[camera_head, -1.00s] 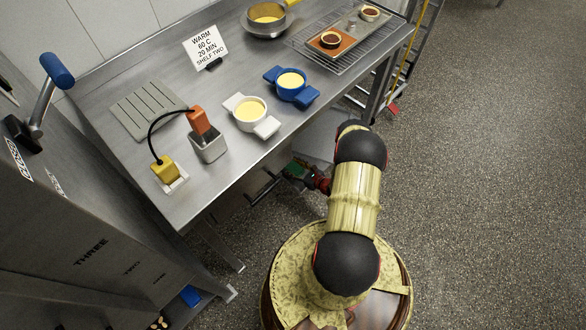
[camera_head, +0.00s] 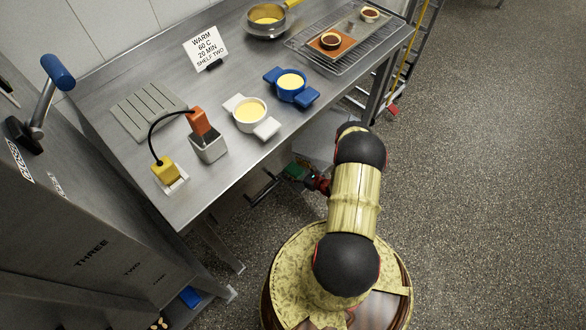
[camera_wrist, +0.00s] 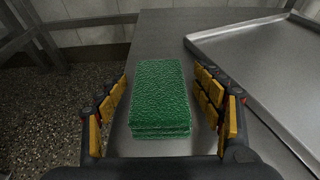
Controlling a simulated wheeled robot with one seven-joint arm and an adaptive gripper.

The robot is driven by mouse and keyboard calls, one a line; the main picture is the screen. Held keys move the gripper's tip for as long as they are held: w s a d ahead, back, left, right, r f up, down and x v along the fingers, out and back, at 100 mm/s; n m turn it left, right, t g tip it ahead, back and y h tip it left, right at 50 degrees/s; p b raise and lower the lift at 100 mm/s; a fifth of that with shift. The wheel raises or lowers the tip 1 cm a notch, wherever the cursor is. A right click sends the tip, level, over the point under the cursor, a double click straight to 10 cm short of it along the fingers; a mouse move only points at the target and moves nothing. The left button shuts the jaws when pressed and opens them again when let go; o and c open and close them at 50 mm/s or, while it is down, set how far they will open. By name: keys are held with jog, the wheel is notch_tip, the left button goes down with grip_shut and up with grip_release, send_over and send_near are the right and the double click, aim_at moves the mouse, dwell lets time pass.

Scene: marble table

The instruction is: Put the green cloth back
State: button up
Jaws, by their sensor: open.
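The green cloth (camera_wrist: 161,95) is a folded, textured block lying on a grey metal shelf (camera_wrist: 163,40), in the wrist view. My gripper (camera_wrist: 162,110) is open, with one finger on each side of the cloth and a visible gap on both sides. In the head view the cloth (camera_head: 293,172) is a small green patch below the table's front edge, beside my gripper (camera_head: 312,180), which is partly hidden by my arm.
A metal tray (camera_wrist: 275,65) lies right of the cloth. Above, the steel table (camera_head: 232,180) holds a white pot (camera_head: 250,112), a blue pot (camera_head: 291,86), a probe in a metal holder (camera_head: 209,146), a sign (camera_head: 206,48) and a wire rack (camera_head: 345,60).

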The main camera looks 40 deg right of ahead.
aim_at(302, 172)
jog(key=p+v, duration=0.1)
jog(key=v, duration=0.2)
jog(key=r+p+v, duration=0.1)
jog(key=p+v, duration=0.1)
jog(key=v, duration=0.1)
jog(key=shift+s+r, duration=0.1)
jog(key=shift+s, duration=0.15)
jog(key=shift+s+r+p, duration=0.1)
jog(key=shift+s+p, duration=0.2)
jog(key=shift+s, duration=0.2)
jog(key=shift+a, duration=0.1)
jog(key=shift+s, duration=0.1)
